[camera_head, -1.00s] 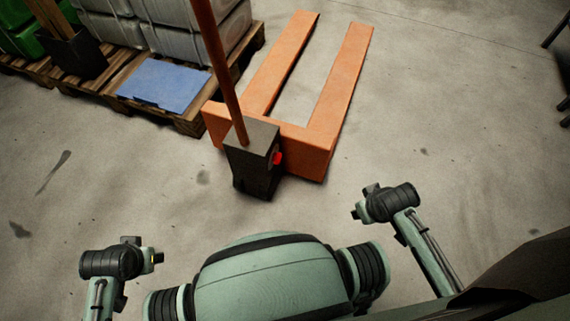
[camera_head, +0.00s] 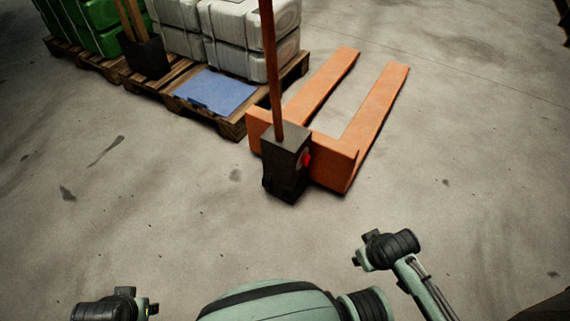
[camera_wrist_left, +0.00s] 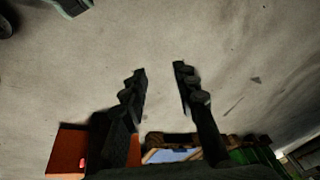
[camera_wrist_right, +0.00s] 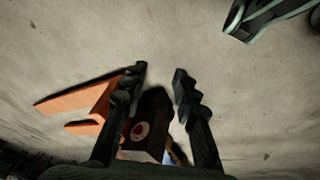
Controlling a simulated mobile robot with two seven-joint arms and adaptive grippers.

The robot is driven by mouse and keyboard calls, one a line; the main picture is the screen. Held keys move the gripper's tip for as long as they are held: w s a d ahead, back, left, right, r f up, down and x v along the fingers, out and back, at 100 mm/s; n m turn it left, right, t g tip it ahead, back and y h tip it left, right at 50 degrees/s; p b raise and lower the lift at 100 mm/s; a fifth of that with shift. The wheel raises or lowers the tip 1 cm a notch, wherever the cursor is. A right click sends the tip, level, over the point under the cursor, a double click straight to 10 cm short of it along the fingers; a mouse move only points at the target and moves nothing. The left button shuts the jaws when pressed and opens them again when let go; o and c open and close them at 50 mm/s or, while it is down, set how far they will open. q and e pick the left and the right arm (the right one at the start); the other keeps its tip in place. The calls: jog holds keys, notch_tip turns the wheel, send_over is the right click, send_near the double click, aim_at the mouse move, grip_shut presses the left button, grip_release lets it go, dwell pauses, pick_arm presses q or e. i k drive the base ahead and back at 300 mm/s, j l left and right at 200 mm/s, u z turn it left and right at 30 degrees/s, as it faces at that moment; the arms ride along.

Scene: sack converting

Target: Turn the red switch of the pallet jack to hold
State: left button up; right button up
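The orange pallet jack (camera_head: 350,155) stands on the floor ahead of me with its forks pointing away. Its red switch (camera_head: 306,160) is on the right side of the dark housing (camera_head: 286,165) below the upright handle. In the right wrist view the red switch (camera_wrist_right: 138,131) sits on a pale round plate, seen between the fingers. My right gripper (camera_wrist_right: 160,70) is open and empty, apart from the jack. My left gripper (camera_wrist_left: 160,68) is open and empty, also apart from it. In the head view the fingers are hard to make out. The switch's setting is too small to read.
Wooden pallets (camera_head: 236,124) stand left of and behind the jack, bearing white containers (camera_head: 270,50), green containers (camera_head: 95,12) and a blue flat sheet (camera_head: 215,91). The concrete floor between me and the jack, and to its right, is clear.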

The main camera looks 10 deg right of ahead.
aim_at(305, 159)
jog(key=l+u, duration=0.1)
jog(key=u, duration=0.35)
jog(key=l+u, duration=0.1)
jog(key=u, duration=0.3)
jog(key=l+u, duration=0.15)
jog(key=u, duration=0.3)
jog(key=k+l, duration=0.1)
jog(key=l, duration=0.65)
jog(key=k+l, duration=0.1)
jog(key=l, duration=0.65)
jog(key=k+l, duration=0.1)
jog(key=l, duration=0.6)
jog(key=k+l, duration=0.1)
jog(key=l, duration=0.65)
jog(key=k+l, duration=0.1)
jog(key=l, duration=0.65)
jog(key=k+l, duration=0.1)
jog(key=l, duration=0.65)
